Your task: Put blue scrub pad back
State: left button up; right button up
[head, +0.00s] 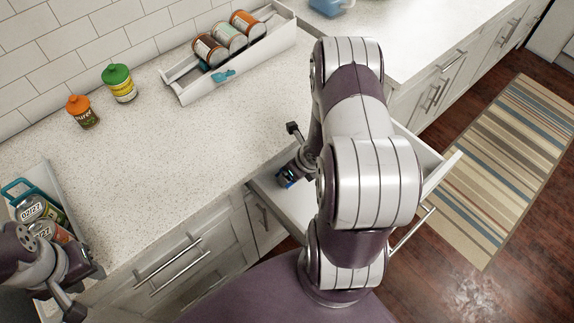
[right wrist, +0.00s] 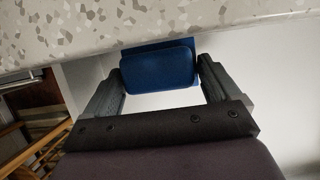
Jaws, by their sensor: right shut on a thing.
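The blue scrub pad (right wrist: 157,70) is between the two fingertips of my right gripper (right wrist: 158,78) in the right wrist view, and the gripper is shut on it. In the head view the blue pad (head: 287,179) shows small and partly hidden below my right gripper (head: 291,168), over the open white drawer (head: 274,200), close to the counter's front edge. I cannot tell whether the pad touches the drawer floor. My left gripper (head: 84,285) is at the lower left beside a bin, with its fingers apart and empty.
The speckled counter (head: 190,150) is mostly clear. A white tray with several cans (head: 229,38) stands at the back. A green-lidded jar (head: 119,84) and an orange bottle (head: 82,112) stand by the wall.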

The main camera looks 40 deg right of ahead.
jog(key=w, duration=0.1)
jog(key=w+f, duration=0.2)
jog(key=shift+w+a, duration=0.2)
jog(key=shift+w, duration=0.1)
jog(key=shift+f+b, duration=0.35)
jog(key=shift+f, duration=0.05)
jog(key=o, duration=0.8)
jog(key=shift+r, duration=0.15)
jog(key=p+v, duration=0.3)
jog(key=v, duration=0.9)
jog(key=s+a+r+n+g, duration=0.1)
jog(key=a+r+n, duration=0.5)
jog(key=n, duration=1.1)
jog(key=s+a+r+n+g, duration=0.2)
jog(key=a+r+n, duration=0.4)
jog(key=n, duration=1.2)
jog(key=shift+s+a+r, duration=0.25)
jog(key=shift+s+a, duration=0.4)
jog(key=shift+a, duration=0.4)
